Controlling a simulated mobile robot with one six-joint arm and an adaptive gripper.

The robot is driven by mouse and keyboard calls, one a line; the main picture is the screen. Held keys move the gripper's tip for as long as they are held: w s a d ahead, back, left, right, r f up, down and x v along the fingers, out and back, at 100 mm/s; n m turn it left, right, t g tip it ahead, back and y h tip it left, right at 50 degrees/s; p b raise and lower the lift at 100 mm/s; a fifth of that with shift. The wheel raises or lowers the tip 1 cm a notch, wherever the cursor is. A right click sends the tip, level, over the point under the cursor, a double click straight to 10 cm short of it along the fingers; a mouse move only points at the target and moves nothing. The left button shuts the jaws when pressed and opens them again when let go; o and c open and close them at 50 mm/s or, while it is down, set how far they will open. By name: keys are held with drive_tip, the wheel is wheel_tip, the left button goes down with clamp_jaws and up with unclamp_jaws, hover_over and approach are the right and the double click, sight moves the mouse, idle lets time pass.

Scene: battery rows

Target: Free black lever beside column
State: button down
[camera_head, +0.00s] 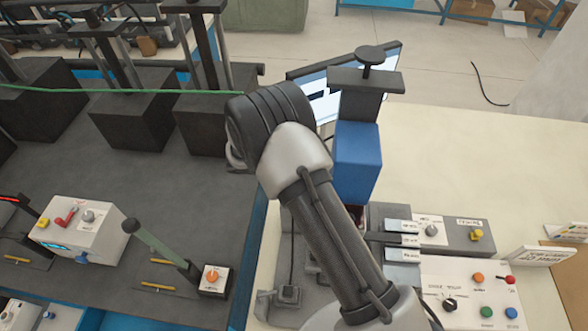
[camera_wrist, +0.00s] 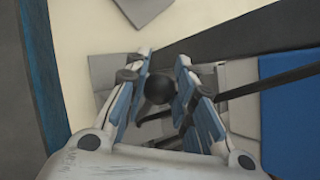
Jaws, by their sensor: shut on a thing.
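In the wrist view my gripper (camera_wrist: 160,80) is shut on a round black knob (camera_wrist: 159,89), which sits between its two blue-padded fingers. I take the knob to be the end of the black lever; its shaft is mostly hidden by the fingers. A blue block (camera_wrist: 290,95) lies to the right of the gripper in the wrist view. In the head view the blue column (camera_head: 357,160) stands on the cream table, with a dark crossbar and round cap above it. My arm hides the fingers and the knob in the head view.
A control panel (camera_head: 470,292) with coloured buttons and a grey switch box (camera_head: 455,236) stand right of my arm. A tilted screen (camera_head: 318,85) is behind the column. A white box (camera_head: 80,228) and a green-handled lever (camera_head: 155,245) stand left. The table's back right is clear.

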drive_tip(key=shift+w+f+b, duration=0.2)
drive_tip(key=shift+w+b, duration=0.1)
drive_tip(key=shift+w, duration=0.15)
drive_tip(key=shift+w+a, duration=0.1)
drive_tip(key=shift+w, duration=0.1)
drive_tip(key=c, duration=1.3)
unclamp_jaws()
drive_tip(key=shift+a+f, duration=0.1)
drive_tip(key=shift+s, duration=0.1)
drive_tip(key=v, duration=1.1)
drive_tip(key=shift+s+a+r, duration=0.15)
drive_tip(key=shift+r, duration=0.2)
